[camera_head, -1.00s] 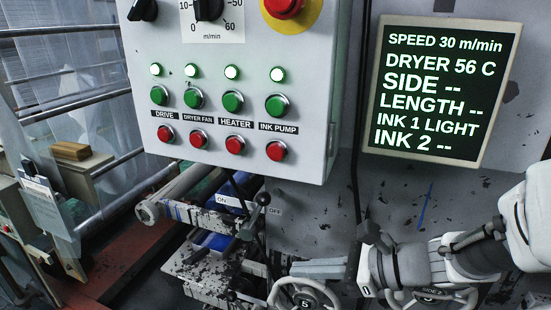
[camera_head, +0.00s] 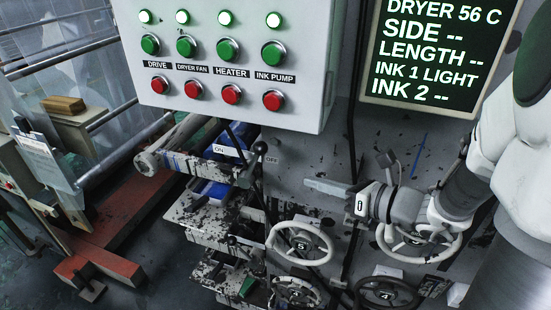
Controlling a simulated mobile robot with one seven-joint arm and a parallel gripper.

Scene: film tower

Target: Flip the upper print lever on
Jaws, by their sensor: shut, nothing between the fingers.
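The upper print lever (camera_head: 252,163) is a dark rod with a round black knob, below the control box. It slants up and right, its knob beside the OFF label (camera_head: 271,160). The ON label (camera_head: 219,150) is to its left. My gripper (camera_head: 308,184) reaches in from the right, its grey fingers together and empty, pointing left. In the picture its tips are right of and a little below the knob, with a visible gap; the gap in depth is hard to judge.
The control box (camera_head: 235,55) overhangs above the lever. Handwheels, one marked 5 (camera_head: 300,245), sit below my gripper. A screen (camera_head: 440,60) is at upper right. Rollers and a red base beam (camera_head: 95,255) are at left.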

